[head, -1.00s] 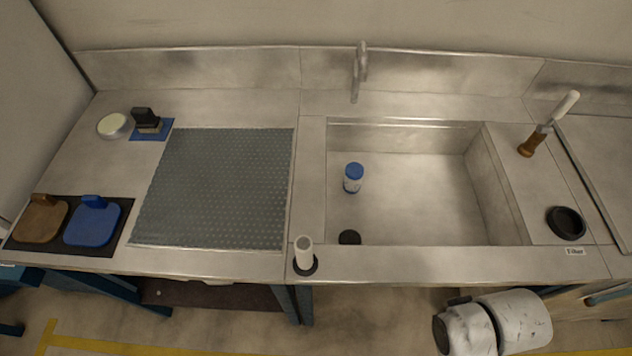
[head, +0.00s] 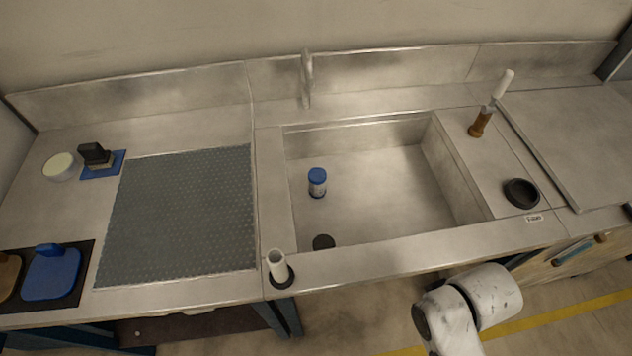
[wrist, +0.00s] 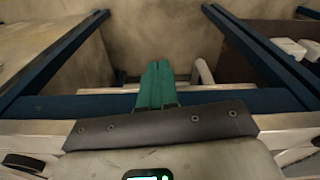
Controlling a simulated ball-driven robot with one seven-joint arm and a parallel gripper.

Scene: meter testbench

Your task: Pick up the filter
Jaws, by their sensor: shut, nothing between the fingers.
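In the head view only my white arm shows, in front of the counter.
A white tube (head: 277,263) stands in a black ring at the sink's front left. A tap (head: 307,80) rises behind the sink. A grey mat (head: 180,215) covers the left counter. A dark disc (head: 323,241) is on the sink floor.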

